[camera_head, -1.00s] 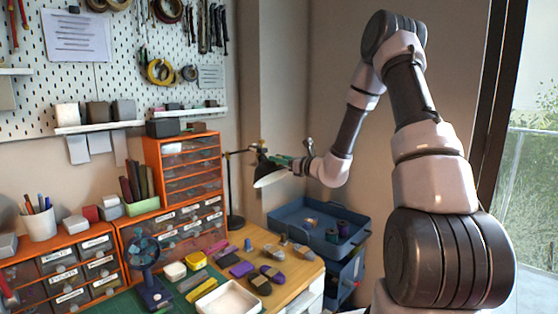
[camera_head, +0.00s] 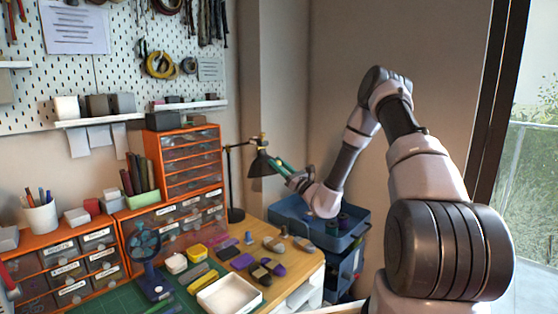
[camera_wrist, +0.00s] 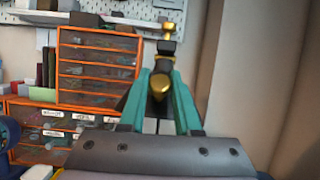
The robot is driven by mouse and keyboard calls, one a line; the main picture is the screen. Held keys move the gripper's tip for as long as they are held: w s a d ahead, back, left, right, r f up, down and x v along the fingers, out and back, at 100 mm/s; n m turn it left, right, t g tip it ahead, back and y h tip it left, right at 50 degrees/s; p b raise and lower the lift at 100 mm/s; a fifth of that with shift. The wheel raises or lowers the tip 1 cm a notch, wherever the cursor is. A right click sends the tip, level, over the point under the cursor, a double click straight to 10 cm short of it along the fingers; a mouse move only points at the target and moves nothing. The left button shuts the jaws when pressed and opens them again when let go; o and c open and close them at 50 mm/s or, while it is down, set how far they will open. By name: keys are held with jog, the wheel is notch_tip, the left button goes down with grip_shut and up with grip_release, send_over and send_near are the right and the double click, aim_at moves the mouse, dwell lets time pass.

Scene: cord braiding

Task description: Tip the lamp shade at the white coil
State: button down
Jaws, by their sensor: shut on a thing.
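The desk lamp has a black shade (camera_head: 261,165) on a thin arm and a dark upright post (camera_head: 231,185), at the back of the wooden bench. The shade's open side points mostly downward. My gripper (camera_head: 276,164) reaches it from the right, with teal fingers. In the wrist view my gripper (camera_wrist: 162,76) is shut on the lamp's black and gold head part (camera_wrist: 159,84), which sits between the fingers. The fingers hide much of the shade there. I cannot make out a white coil in either view.
Orange drawer units (camera_head: 183,160) stand behind and left of the lamp. A white tray (camera_head: 229,296), a small blue fan (camera_head: 146,245) and several small blocks lie on the bench. A blue bin (camera_head: 355,222) is below my forearm.

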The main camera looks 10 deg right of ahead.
jog(key=shift+w+a+f+t+y, duration=0.1)
jog(key=shift+w+f+t+y, duration=0.1)
jog(key=shift+f+t+y, duration=0.3)
jog(key=shift+f, duration=0.1)
jog(key=c, duration=0.6)
grip_release()
jog(key=shift+c, duration=0.2)
jog(key=v, duration=1)
jog(key=shift+s+f, duration=0.15)
jog(key=shift+s, duration=0.15)
